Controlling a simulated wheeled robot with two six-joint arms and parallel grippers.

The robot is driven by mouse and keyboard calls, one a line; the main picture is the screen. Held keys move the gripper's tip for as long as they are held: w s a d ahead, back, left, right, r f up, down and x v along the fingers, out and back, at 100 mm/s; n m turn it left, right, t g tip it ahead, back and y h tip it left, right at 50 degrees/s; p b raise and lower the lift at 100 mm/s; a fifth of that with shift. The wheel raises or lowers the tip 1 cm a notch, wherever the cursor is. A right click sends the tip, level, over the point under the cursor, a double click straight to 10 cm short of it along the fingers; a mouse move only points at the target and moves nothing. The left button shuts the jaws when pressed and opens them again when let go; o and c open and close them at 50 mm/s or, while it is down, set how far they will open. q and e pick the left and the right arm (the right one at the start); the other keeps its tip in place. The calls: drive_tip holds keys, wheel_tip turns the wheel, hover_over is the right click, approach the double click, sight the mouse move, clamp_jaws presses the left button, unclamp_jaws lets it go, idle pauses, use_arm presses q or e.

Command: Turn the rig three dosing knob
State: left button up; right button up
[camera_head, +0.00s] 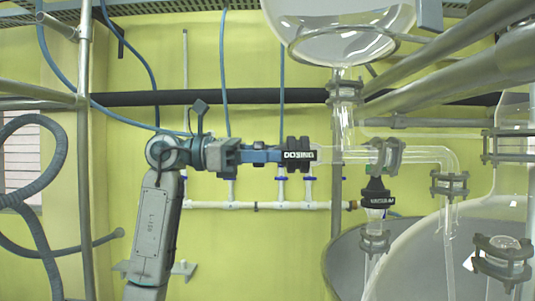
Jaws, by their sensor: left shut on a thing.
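The dosing knob (300,155) is a black ribbed knob with the word DOSING in white letters. It sits on the left end of a horizontal glass tube in the middle of the head view. My left gripper (280,155) reaches it from the left and is shut on the knob's left side; the fingertips are small and partly hidden against the knob. No rig number is readable here. My right gripper is not in view.
A second black labelled knob (376,194) hangs below the glass tube, right of the dosing knob. A round glass vessel (338,30) is above, and a large vessel (345,265) stands lower right. Metal frame pipes (80,130) stand left. A white pipe (260,206) runs along the yellow wall.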

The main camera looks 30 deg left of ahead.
use_arm(q)
drive_tip(key=shift+m, duration=0.3)
drive_tip(key=m+b, duration=0.1)
drive_tip(key=m, duration=0.7)
drive_tip(key=m+b, duration=0.1)
drive_tip(key=m, duration=0.7)
drive_tip(key=shift+s+f+b, duration=0.1)
drive_tip(key=shift+f+b, duration=0.1)
drive_tip(key=shift+b, duration=0.15)
drive_tip(key=shift+m, duration=0.3)
drive_tip(key=o, duration=1)
